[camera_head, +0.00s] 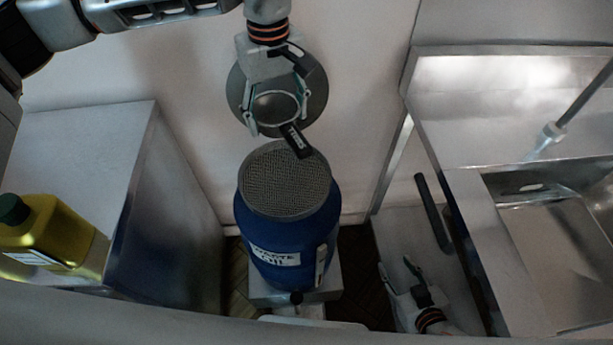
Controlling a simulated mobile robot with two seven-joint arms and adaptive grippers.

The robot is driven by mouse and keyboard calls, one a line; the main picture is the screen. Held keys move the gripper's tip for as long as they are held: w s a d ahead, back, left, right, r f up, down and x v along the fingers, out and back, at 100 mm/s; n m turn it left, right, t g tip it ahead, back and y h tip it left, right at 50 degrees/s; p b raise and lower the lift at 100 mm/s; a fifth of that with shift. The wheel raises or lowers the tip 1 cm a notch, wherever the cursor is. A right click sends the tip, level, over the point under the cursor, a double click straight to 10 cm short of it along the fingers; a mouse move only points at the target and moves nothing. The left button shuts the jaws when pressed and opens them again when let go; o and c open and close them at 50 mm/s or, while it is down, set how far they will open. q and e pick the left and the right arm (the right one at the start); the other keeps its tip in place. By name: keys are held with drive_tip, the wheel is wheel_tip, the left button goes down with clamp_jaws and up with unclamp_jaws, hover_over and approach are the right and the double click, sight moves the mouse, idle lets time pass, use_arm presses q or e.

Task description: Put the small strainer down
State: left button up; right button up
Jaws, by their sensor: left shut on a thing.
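My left gripper (276,116) reaches down from the top centre and is shut on the small strainer (274,105). The strainer shows as a pale ring with a rounded grey middle between the fingers, and a short black handle with lettering points down and right. It is above and behind the blue waste oil drum (266,235), whose top is a round grey mesh (285,180). The handle's end overlaps the mesh edge in the picture; I cannot tell if they touch. My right gripper (398,270) is low at the right, open and empty.
A grey disc (315,108) shows behind the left gripper. A steel cabinet (85,150) stands at left, with a yellow oil bottle (45,232) in front. A steel counter with a sunken basin (560,240) is at right. A dark bar (433,212) stands beside it.

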use_arm(q)
drive_tip(key=shift+d+f, duration=0.2)
drive_tip(key=shift+d, duration=0.05)
wheel_tip(320, 180, down, 20)
drive_tip(key=shift+d+r, duration=0.1)
drive_tip(key=shift+f, duration=0.2)
drive_tip(key=o, duration=1.2)
drive_tip(key=shift+c, duration=0.2)
wheel_tip(320, 180, up, 12)
drive_tip(key=shift+r, duration=0.15)
